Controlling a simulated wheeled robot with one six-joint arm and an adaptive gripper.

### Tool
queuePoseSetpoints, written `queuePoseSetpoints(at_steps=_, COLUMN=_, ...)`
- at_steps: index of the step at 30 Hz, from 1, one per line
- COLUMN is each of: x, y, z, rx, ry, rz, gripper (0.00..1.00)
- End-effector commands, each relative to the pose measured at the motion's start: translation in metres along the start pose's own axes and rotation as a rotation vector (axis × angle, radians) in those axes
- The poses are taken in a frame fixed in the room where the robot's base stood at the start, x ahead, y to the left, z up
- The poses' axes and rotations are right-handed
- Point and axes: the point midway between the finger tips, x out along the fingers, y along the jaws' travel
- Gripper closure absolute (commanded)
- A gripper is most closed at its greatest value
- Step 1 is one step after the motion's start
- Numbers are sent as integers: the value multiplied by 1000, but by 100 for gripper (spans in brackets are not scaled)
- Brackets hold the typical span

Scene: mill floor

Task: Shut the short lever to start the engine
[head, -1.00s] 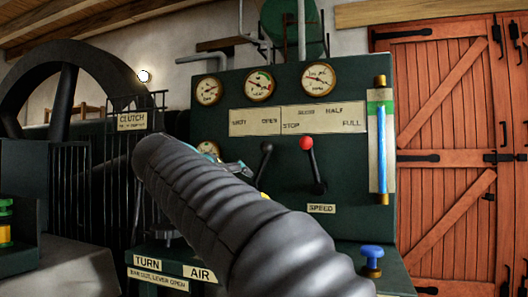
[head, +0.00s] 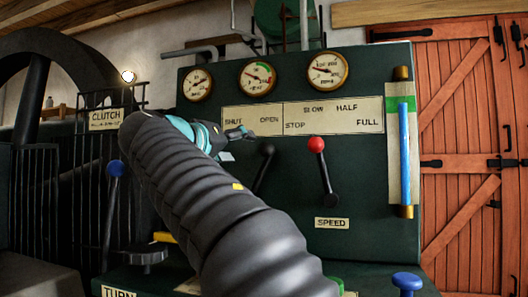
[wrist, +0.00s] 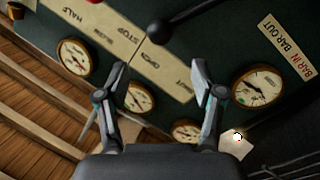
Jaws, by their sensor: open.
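The short lever (head: 262,172) has a black knob and leans up to the right, its knob below the word OPEN on the SHUT–OPEN plate (head: 252,120). My gripper (head: 240,133) is open and empty, up and left of that knob, in front of the plate. In the wrist view my spread fingers (wrist: 160,68) point toward the panel, and the black knob (wrist: 159,32) with its shaft lies beyond the fingertips, apart from them. My arm covers the panel's lower left, close to the lever's foot.
A longer red-knobbed lever (head: 322,170) stands just right, above the SPEED label (head: 331,223). Gauges (head: 257,78) line the panel top. A blue-knobbed lever (head: 115,180) stands left near the CLUTCH sign (head: 104,118). A blue knob (head: 407,283) is low at right.

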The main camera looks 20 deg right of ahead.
Motion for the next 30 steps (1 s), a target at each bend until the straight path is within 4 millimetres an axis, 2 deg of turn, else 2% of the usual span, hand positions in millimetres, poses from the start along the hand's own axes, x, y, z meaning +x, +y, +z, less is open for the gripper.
queuePoseSetpoints(at_steps=18, x=107, y=1, z=0, rx=-1, ry=-3, rz=3, gripper=32)
queuePoseSetpoints(at_steps=24, x=125, y=0, z=0, rx=-1, ry=-2, rz=1, gripper=32)
queuePoseSetpoints(at_steps=30, x=129, y=0, z=0, rx=0, ry=0, rz=0, gripper=32)
